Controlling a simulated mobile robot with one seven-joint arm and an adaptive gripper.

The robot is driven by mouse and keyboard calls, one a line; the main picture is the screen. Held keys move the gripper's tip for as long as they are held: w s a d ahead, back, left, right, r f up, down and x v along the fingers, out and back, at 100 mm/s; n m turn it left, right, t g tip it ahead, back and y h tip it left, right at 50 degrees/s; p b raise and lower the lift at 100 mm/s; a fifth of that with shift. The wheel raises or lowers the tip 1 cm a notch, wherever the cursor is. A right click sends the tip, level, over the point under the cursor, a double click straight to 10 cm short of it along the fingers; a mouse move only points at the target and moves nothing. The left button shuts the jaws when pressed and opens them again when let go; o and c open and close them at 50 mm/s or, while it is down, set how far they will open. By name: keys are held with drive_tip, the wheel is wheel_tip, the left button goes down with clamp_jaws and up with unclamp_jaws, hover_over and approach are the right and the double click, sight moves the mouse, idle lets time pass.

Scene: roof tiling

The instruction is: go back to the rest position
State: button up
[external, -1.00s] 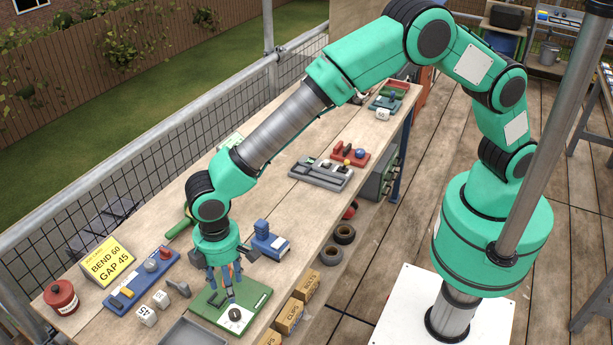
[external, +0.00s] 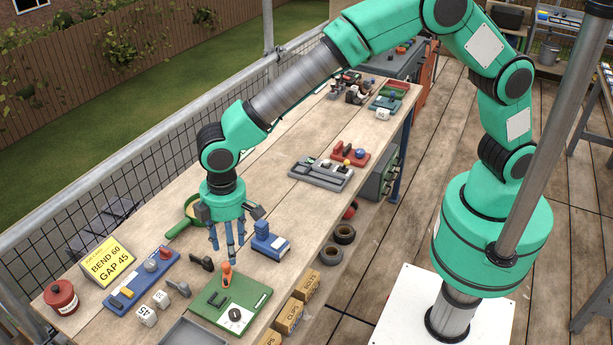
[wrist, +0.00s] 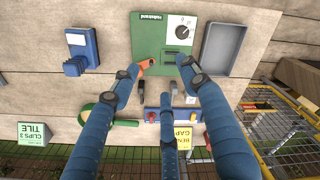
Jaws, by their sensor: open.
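My gripper (external: 228,248) has blue fingers that are spread apart with nothing between them. It hangs pointing down above the workbench (external: 270,165), just behind the green board. In the wrist view its fingers (wrist: 165,78) reach up from the lower edge, spread wide. The green board (external: 250,294) carries a white dial with a black knob, a dark slot and an orange lever (external: 226,275). The orange lever (wrist: 146,64) lies close to the left finger's tip in the wrist view; whether they touch I cannot tell.
A blue block device (external: 270,242) stands right of my gripper. A blue panel (external: 142,280), a yellow sign (external: 107,261), a red tin (external: 61,297) and white cubes (external: 147,316) lie left. A grey tray (external: 193,334) is in front. The bench's middle is mostly clear.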

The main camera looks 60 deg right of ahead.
drive_tip(key=s+d+r+m+t, duration=0.1)
drive_tip(key=d+r, duration=0.6)
drive_tip(key=d, duration=0.4)
drive_tip(key=s+d+r+m+t, duration=0.1)
drive_tip(key=d+r+m, duration=0.1)
drive_tip(key=d+r, duration=0.7)
drive_tip(key=s+d+r+m, duration=0.15)
drive_tip(key=d+r, duration=0.45)
drive_tip(key=d, duration=0.6)
drive_tip(key=s+d+r+m+t+b, duration=0.15)
drive_tip(key=s+d+r, duration=0.25)
drive_tip(key=s+d, duration=0.7)
drive_tip(key=s+d+f+m+t, duration=0.1)
drive_tip(key=s+d+m, duration=0.2)
drive_tip(key=s+d, duration=0.9)
drive_tip(key=shift+f+t, duration=0.35)
drive_tip(key=shift+f, duration=0.05)
